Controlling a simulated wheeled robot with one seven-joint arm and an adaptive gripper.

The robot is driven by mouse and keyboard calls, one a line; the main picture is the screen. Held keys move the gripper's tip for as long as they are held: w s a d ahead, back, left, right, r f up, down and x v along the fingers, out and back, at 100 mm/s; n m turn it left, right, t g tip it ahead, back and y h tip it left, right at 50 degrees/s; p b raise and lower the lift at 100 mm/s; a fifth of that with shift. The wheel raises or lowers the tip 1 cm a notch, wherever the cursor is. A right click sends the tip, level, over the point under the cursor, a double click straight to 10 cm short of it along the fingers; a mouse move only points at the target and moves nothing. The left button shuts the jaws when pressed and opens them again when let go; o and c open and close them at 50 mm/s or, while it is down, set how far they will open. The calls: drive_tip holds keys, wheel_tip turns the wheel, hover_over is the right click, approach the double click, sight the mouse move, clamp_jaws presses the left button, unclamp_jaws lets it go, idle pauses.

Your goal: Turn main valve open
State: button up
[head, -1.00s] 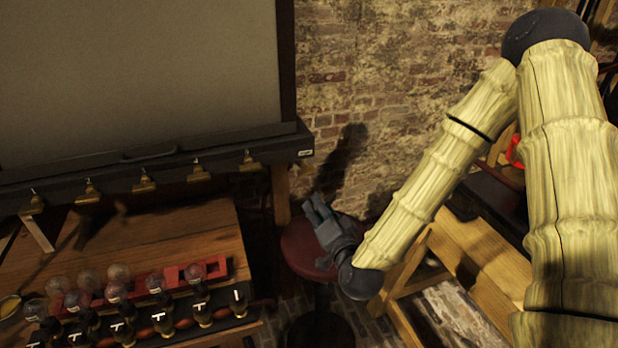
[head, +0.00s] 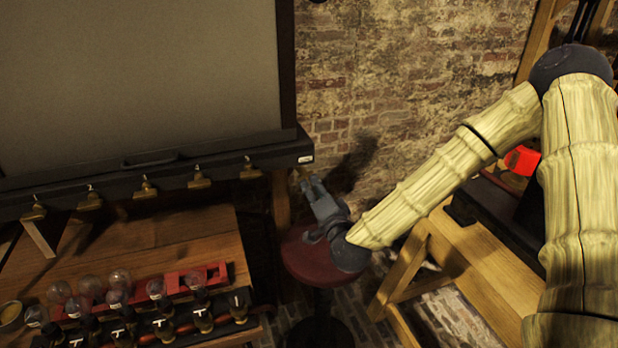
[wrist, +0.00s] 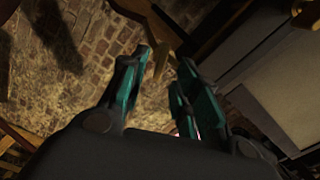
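I cannot tell for sure which part is the main valve. Several brass fittings (head: 198,180) hang in a row along the black rail below the large grey panel. My gripper (head: 312,182) is in the air just below the right end of this rail, above the round red stool. In the wrist view my gripper (wrist: 166,62) is open, its two teal-padded fingers apart. A small brass-coloured piece (wrist: 162,60) shows between or just beyond the fingertips; I see no clear contact. A red object (head: 522,160) at the right is partly hidden behind my arm.
The red stool (head: 310,262) stands below my gripper. At left, a wooden table (head: 150,240) bears glass bulbs and a row of black switches. A wooden frame (head: 450,250) stands at right. The brick wall (head: 400,100) is behind, with open space before it.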

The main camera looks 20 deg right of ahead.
sight(308, 180)
drive_tip(key=shift+w+a+p, duration=0.1)
drive_tip(key=shift+w+p, duration=0.45)
drive_tip(key=shift+w, duration=1.7)
drive_tip(key=shift+c, duration=0.4)
clamp_jaws()
